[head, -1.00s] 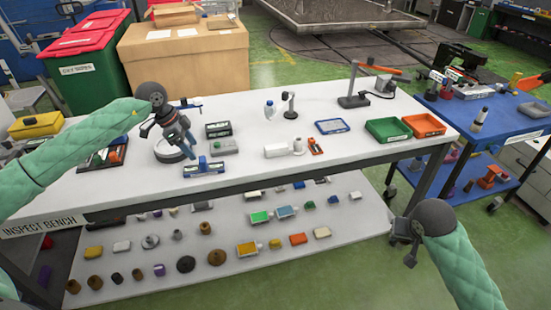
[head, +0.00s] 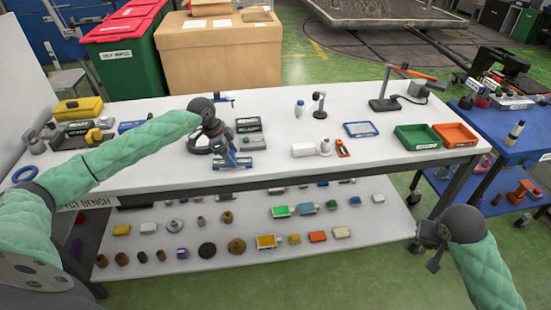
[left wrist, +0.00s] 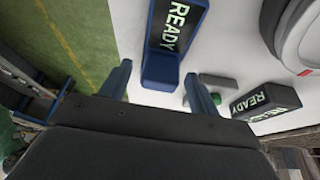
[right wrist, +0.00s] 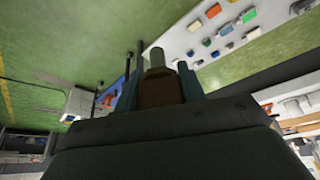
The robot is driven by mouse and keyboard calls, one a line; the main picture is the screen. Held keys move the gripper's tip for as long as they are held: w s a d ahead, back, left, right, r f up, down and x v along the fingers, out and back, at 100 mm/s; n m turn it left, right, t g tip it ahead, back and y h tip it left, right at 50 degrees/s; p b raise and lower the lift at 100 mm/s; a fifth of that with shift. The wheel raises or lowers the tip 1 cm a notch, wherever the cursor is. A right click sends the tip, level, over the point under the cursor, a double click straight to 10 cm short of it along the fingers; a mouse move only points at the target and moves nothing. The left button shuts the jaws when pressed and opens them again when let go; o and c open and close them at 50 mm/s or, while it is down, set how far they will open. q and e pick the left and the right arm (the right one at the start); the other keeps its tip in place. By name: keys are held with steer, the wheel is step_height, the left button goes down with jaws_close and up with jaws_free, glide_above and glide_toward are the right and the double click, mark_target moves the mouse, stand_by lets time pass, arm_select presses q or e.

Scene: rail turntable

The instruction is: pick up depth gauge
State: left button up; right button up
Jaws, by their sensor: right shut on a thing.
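A blue device with a READY display (head: 232,162), which I take for the depth gauge, lies at the front edge of the white bench. My left gripper (head: 226,153) is right over it, pointing down. In the left wrist view the blue device (left wrist: 160,75) shows between the two open fingers, with room on the right side; I cannot tell whether they touch it. My right gripper (head: 432,246) hangs off the bench's right front. In the right wrist view it is shut on a brown piece with a pale grey-green cylindrical end (right wrist: 155,82).
A grey READY box (head: 249,125) and a grey box with a green button (head: 251,141) stand close right of my left gripper. A round dark-rimmed thing (head: 198,146) is partly behind it. Green (head: 418,145) and orange (head: 455,142) trays stand at the right. The lower shelf (head: 340,262) holds many small parts.

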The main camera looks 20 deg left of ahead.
mark_target(231, 153)
arm_select(q)
steer(key=c, duration=1.1)
